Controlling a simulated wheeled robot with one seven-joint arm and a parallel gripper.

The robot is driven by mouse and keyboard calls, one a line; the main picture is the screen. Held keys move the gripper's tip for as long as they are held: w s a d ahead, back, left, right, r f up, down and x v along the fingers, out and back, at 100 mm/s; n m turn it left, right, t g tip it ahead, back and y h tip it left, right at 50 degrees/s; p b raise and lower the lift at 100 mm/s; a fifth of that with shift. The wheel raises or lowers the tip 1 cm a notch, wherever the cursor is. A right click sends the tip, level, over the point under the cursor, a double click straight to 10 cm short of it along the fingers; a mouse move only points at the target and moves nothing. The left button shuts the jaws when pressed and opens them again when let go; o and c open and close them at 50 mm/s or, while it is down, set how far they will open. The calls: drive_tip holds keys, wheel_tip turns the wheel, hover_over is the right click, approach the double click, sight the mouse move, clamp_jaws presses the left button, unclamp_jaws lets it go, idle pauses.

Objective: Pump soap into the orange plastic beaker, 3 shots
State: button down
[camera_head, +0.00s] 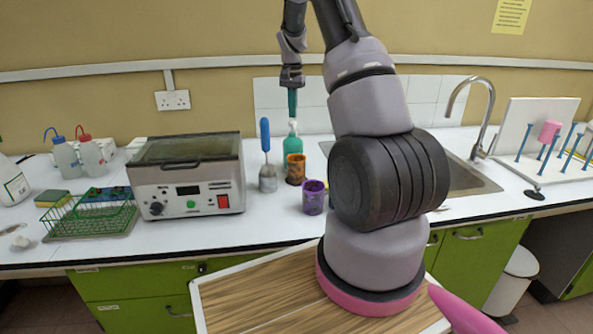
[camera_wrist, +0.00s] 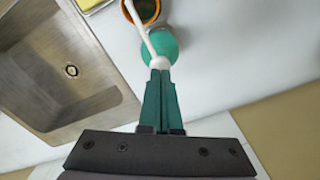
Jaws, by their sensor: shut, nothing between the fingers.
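The green soap dispenser (camera_head: 292,143) with a white pump head stands at the back of the counter. The orange plastic beaker (camera_head: 295,170) stands just in front of it. In the wrist view the beaker (camera_wrist: 143,10) is at the top edge, and the white spout of the dispenser (camera_wrist: 163,46) reaches over toward it. My gripper (camera_head: 292,115) points straight down just above the pump head. Its green fingers (camera_wrist: 160,75) are shut with nothing between them, and their tips are at the pump head. I cannot tell whether they touch it.
A purple beaker (camera_head: 313,198) and a blue-handled brush in a grey beaker (camera_head: 268,178) stand nearby. A water bath (camera_head: 187,178) is to the left. The sink (camera_wrist: 60,60) and its tap (camera_head: 487,115) are to the right in the head view.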

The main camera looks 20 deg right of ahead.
drive_tip(key=shift+f, duration=1.4)
drive_tip(key=shift+r, duration=1.5)
drive_tip(key=shift+r, duration=3)
